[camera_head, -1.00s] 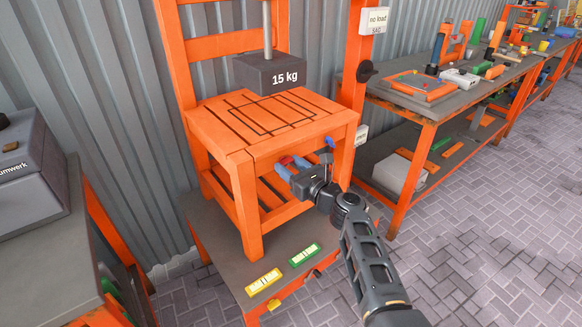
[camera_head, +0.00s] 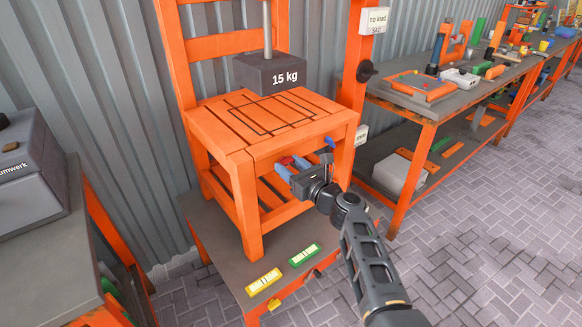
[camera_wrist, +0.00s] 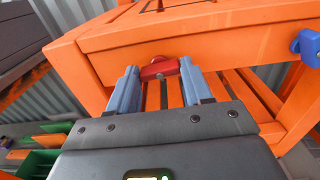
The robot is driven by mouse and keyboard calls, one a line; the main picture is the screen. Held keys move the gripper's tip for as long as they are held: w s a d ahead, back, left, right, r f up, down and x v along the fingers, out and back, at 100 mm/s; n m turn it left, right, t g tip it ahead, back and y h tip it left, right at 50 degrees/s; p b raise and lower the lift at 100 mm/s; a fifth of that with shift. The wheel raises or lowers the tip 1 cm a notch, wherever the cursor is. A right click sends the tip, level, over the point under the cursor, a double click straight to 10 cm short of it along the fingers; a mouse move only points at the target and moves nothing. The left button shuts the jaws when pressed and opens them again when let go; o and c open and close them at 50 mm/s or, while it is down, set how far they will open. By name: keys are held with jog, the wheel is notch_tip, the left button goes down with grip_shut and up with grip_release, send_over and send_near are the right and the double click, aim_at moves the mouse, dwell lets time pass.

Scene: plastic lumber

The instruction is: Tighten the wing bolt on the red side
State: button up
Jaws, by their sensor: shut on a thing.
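The red wing bolt (camera_wrist: 158,69) sits on the front rail of the orange chair (camera_head: 237,150), under the seat edge. In the wrist view it lies between the two blue-grey fingers of my gripper (camera_wrist: 160,88). My gripper (camera_head: 284,166) is shut on the red wing bolt, reaching in from the front right. In the head view the bolt shows as a small red patch (camera_head: 287,160), partly hidden by the fingers. A blue wing bolt (camera_wrist: 307,46) is on the right side of the same rail and shows in the head view (camera_head: 330,142).
A dark block marked 15 kg (camera_head: 270,75) hangs on a rod above the seat. A yellow block (camera_head: 263,282) and a green block (camera_head: 303,257) lie on the grey platform (camera_head: 225,262) below. A workbench (camera_head: 425,112) stands at the right.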

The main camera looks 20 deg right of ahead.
jog(key=shift+r, duration=0.2)
dwell(0.3)
jog(key=o, duration=1)
jog(key=shift+f, duration=0.1)
jog(key=shift+o, duration=0.2)
jog(key=v, duration=0.7)
jog(key=shift+s+d+p, duration=0.15)
jog(key=shift+s+p, duration=0.2)
jog(key=shift+p, duration=0.05)
